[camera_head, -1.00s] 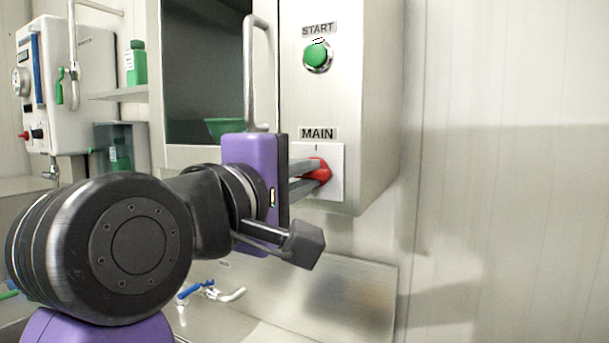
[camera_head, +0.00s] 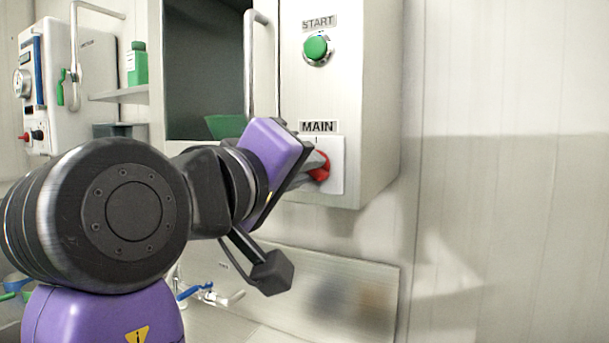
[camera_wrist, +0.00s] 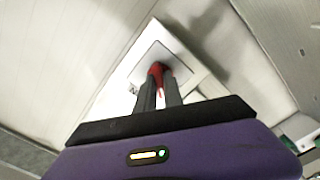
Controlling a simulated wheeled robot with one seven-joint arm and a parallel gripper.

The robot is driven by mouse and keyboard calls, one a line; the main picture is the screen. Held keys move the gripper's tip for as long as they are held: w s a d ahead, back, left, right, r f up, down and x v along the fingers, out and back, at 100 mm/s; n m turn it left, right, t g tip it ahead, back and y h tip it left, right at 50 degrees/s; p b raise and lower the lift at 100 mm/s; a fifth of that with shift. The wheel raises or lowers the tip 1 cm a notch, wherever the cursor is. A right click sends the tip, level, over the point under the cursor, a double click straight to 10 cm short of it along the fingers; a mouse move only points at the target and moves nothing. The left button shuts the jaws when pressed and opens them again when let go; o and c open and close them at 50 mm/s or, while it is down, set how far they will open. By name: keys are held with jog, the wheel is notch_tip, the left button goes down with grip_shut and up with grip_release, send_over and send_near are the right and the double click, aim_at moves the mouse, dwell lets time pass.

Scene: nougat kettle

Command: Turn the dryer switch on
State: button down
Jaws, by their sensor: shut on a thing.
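The dryer is a metal cabinet (camera_head: 375,90) with a red rotary switch (camera_head: 320,167) on a white plate under the label MAIN. My gripper (camera_head: 314,163) is shut on the red switch, its two fingers reaching it from the left. My purple gripper body is tilted in the head view. In the wrist view the red switch (camera_wrist: 157,72) shows between and beyond the fingertips (camera_wrist: 159,84), in front of its white plate. The fingers hide part of the switch, so its exact setting is hard to read.
A green START button (camera_head: 316,48) sits above the switch. A vertical door handle (camera_head: 249,70) rises beside the dark window, close to my gripper. A wall unit (camera_head: 50,90) and a green bottle (camera_head: 137,65) are at the left. The wall at right is clear.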

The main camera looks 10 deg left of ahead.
jog(key=m+b, duration=0.4)
jog(key=m, duration=0.6)
jog(key=shift+f+m, duration=0.15)
jog(key=shift+m, duration=0.15)
dwell(0.5)
jog(key=c, duration=1.5)
grip_release()
jog(key=shift+o, duration=0.2)
jog(key=shift+s, duration=0.15)
jog(key=b+v, duration=0.2)
jog(key=v, duration=0.5)
jog(key=shift+s+a, duration=0.15)
jog(key=shift+s, duration=0.1)
